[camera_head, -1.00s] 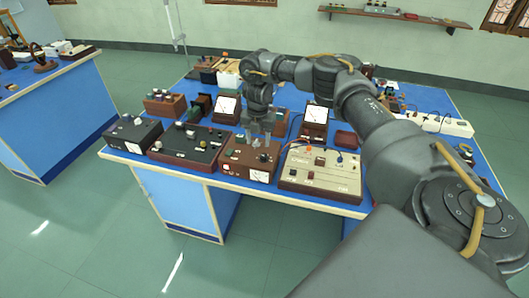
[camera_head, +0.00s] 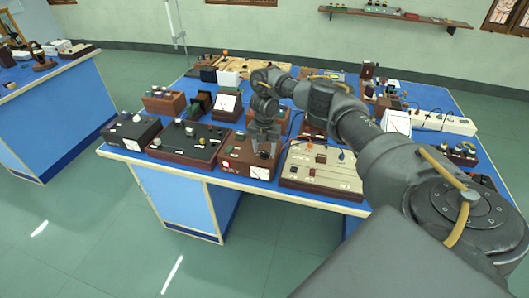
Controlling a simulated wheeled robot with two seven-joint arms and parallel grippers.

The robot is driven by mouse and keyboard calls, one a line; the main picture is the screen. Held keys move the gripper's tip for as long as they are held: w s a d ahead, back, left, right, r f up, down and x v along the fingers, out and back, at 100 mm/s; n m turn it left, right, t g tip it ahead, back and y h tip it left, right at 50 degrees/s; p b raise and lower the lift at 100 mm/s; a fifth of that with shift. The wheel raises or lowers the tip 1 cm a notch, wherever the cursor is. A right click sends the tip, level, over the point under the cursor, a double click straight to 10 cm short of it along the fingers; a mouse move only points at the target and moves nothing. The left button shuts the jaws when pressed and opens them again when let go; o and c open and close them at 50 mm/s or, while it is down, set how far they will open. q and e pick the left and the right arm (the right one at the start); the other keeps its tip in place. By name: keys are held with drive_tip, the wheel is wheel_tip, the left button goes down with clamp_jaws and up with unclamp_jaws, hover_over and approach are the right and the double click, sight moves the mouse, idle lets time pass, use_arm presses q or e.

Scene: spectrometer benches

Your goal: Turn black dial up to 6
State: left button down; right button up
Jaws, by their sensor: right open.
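A brown box (camera_head: 236,158) with a white meter on its front stands near the front edge of the blue bench, in the middle. A black dial (camera_head: 264,154) sits on its top at the right side, small and partly covered by my right gripper. My right gripper (camera_head: 265,149) points down over this dial, fingers open, one on each side as far as I can see. Whether the fingers touch the dial I cannot tell. The dial's scale marks are too small to read. My left gripper is not in view.
A black box with a brown base (camera_head: 190,146) stands close on the left, and a cream panel box (camera_head: 320,175) close on the right. Meters and small boxes crowd the bench behind. The floor (camera_head: 110,240) in front is clear.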

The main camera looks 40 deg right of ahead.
drive_tip(key=shift+f, duration=0.4)
drive_tip(key=shift+c, duration=0.2)
drive_tip(key=c, duration=0.9)
